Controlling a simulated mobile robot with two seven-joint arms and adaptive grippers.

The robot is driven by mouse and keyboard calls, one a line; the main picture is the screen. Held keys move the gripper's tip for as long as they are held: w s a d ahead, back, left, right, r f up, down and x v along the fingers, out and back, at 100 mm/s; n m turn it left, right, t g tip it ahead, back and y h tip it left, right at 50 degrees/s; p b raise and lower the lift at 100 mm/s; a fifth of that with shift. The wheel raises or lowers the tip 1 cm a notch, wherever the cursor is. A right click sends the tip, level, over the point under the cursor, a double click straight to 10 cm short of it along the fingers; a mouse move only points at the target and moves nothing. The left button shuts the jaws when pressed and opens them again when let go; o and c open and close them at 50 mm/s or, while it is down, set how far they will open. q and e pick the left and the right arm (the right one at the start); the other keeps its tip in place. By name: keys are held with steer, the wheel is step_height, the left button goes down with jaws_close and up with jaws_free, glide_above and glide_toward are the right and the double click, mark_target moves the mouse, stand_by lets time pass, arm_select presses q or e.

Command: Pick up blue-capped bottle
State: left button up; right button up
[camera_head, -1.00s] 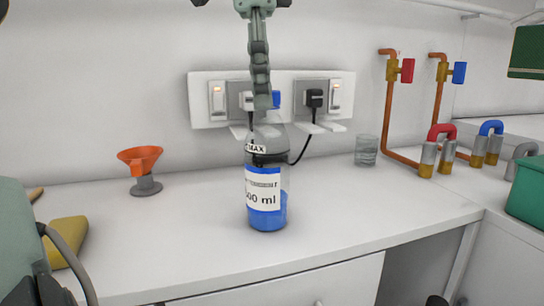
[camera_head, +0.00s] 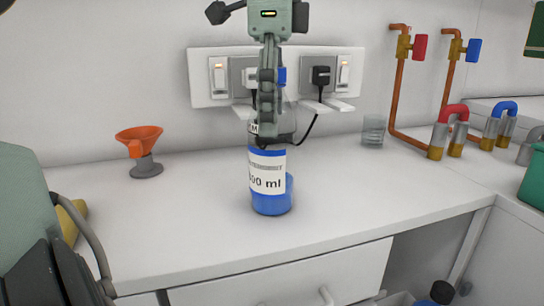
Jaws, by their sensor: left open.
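The blue-capped bottle (camera_head: 268,182) stands upright on the white counter. It is clear, has a white label reading in part "00 ml", and shows blue at the bottom. A little of its blue cap (camera_head: 282,76) shows beside the fingers. My left gripper (camera_head: 267,132) points down at the bottle's upper part and covers most of the cap and neck. It is open, but its fingers line up edge-on, so the gap between them is hidden. I cannot tell whether they touch the bottle. My right gripper is not in view.
An orange funnel (camera_head: 139,139) on a grey stand is to the left, a glass (camera_head: 373,131) to the right. Wall sockets (camera_head: 220,78) with a black plug and cable are behind. Copper pipes (camera_head: 396,95) stand at right. The counter (camera_head: 190,228) before the bottle is clear.

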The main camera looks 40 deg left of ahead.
arm_select(q)
steer(key=shift+c, duration=0.3)
steer(key=c, duration=1.9)
steer(key=shift+o, duration=0.2)
steer(key=shift+r, duration=0.1)
